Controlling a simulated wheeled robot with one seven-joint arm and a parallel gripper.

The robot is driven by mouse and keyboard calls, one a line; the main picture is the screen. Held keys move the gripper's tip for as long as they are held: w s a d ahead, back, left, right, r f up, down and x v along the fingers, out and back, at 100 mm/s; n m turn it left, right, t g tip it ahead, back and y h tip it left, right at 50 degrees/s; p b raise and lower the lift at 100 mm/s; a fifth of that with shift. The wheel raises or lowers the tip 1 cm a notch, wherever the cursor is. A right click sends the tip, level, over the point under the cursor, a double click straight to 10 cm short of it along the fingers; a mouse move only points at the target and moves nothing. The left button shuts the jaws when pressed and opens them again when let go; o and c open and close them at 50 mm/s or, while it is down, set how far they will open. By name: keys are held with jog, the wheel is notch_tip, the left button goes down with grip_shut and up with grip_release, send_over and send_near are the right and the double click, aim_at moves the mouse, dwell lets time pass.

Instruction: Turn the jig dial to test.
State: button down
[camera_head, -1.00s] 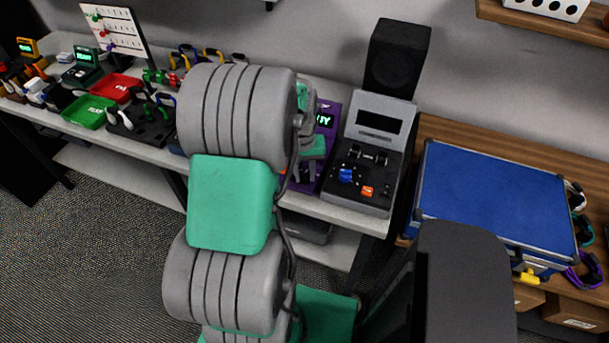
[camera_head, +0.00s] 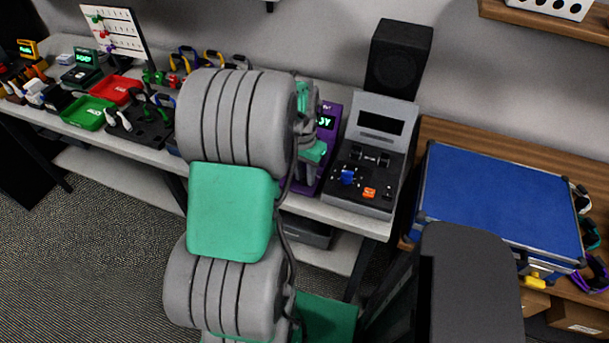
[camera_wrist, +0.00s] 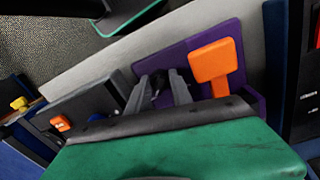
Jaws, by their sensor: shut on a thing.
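The purple jig (camera_head: 329,140) stands on the bench behind my arm, with a lit green display (camera_head: 325,122) that is partly hidden. In the wrist view the purple jig (camera_wrist: 200,52) lies under my gripper (camera_wrist: 163,84). My gripper's two grey fingers are on either side of a small dark knob, the jig dial (camera_wrist: 158,82), and are shut on it. The dial's markings and pointer cannot be read. An orange paddle-shaped part (camera_wrist: 211,62) stands on the jig beside the right finger.
A grey tester (camera_head: 366,163) with a blue knob (camera_head: 348,176) and an orange button (camera_head: 369,193) stands right of the jig. A black speaker (camera_head: 398,60) is behind it. A blue case (camera_head: 500,205) lies farther right. Red (camera_head: 118,88) and green (camera_head: 80,112) trays are at left.

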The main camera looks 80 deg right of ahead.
aim_at(304, 174)
dwell(0.3)
jog(key=c, duration=1.1)
grip_release()
jog(key=shift+c, duration=0.2)
jog(key=r, duration=0.4)
jog(key=r+b, duration=0.1)
jog(key=r, duration=0.2)
jog(key=shift+w+r, duration=0.2)
jog(key=shift+r, duration=0.2)
